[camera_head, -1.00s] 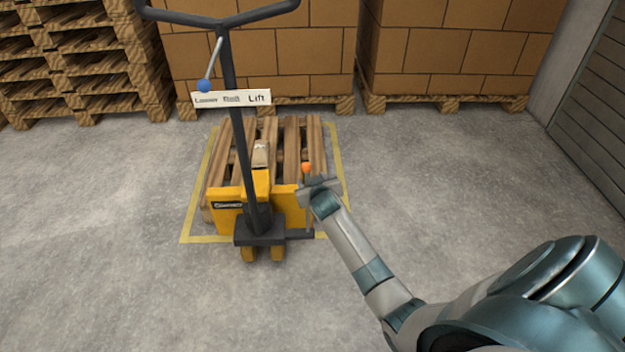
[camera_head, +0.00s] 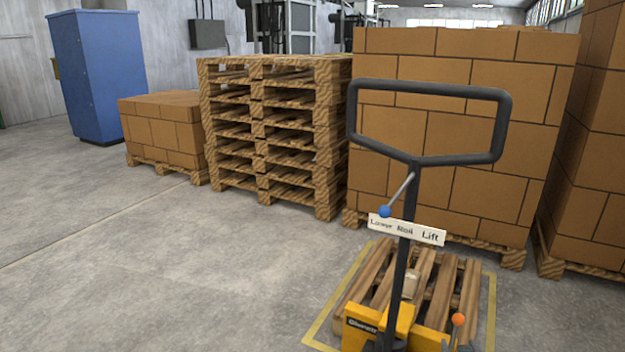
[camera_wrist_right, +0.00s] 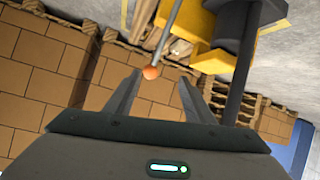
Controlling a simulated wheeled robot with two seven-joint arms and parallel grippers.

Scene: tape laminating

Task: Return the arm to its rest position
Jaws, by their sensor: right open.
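My right gripper (camera_wrist_right: 160,77) shows in the right wrist view with its two fingers apart and nothing held between them. An orange ball knob (camera_wrist_right: 151,72) on a thin rod appears between the fingertips in that picture; whether it touches a finger I cannot tell. In the head view the orange knob (camera_head: 458,320) stands low by the yellow pallet jack (camera_head: 430,338). My right arm does not show clearly in the head view. My left gripper is in neither view.
The jack's dark handle (camera_head: 432,159) rises in front, with a blue knob (camera_head: 384,211) and a lettered sign (camera_head: 407,229). A wooden pallet (camera_head: 437,275) lies behind the jack. Stacked pallets (camera_head: 275,130) and box stacks stand behind. Floor at left is clear.

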